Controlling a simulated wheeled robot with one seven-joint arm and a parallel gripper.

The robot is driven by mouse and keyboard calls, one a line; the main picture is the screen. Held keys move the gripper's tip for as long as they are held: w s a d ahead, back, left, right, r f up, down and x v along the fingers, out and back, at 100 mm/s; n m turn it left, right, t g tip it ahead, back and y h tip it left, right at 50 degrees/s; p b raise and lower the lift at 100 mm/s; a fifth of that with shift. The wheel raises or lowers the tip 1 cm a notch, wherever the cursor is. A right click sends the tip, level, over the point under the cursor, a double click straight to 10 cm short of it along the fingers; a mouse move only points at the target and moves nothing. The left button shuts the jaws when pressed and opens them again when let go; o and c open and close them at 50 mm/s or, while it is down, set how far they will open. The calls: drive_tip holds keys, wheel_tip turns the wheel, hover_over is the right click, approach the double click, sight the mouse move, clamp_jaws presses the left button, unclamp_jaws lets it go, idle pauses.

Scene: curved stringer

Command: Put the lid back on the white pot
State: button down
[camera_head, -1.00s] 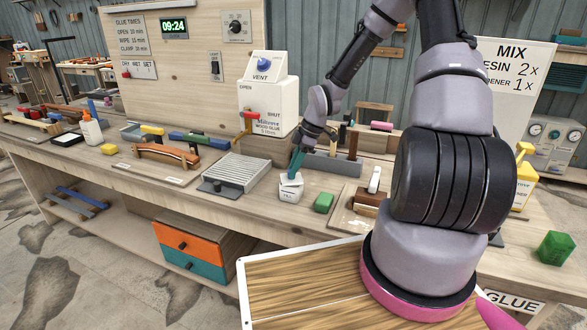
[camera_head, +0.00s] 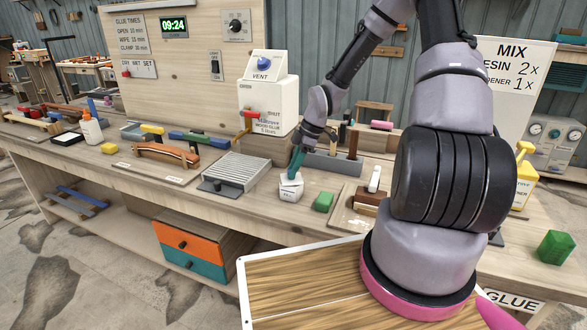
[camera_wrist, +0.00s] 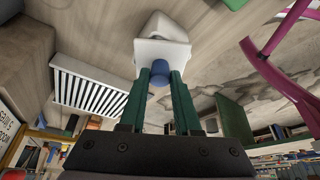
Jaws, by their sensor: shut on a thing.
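The white pot (camera_head: 289,194) stands on the workbench near its front edge, and part of it shows at the top of the wrist view (camera_wrist: 163,25). The white lid (camera_head: 291,179) is at the pot's mouth and looks slightly tilted; I cannot tell whether it is seated. In the wrist view the lid (camera_wrist: 150,52) is a flat square plate with a blue knob (camera_wrist: 160,68). My gripper (camera_head: 296,168), with green fingers, is shut on this knob, as the wrist view (camera_wrist: 160,76) shows. The knob is hidden by the fingers in the head view.
A grey ribbed rack (camera_head: 238,171) lies left of the pot. A green block (camera_head: 323,202) is close on its right. A white glue dispenser (camera_head: 268,108) with a red lever stands behind. A grey slotted tool holder (camera_head: 335,163) is behind the gripper.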

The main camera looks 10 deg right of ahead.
drive_tip(key=shift+c, duration=0.3)
unclamp_jaws()
drive_tip(key=shift+r, duration=0.1)
drive_tip(key=shift+r, duration=3.45)
clamp_jaws()
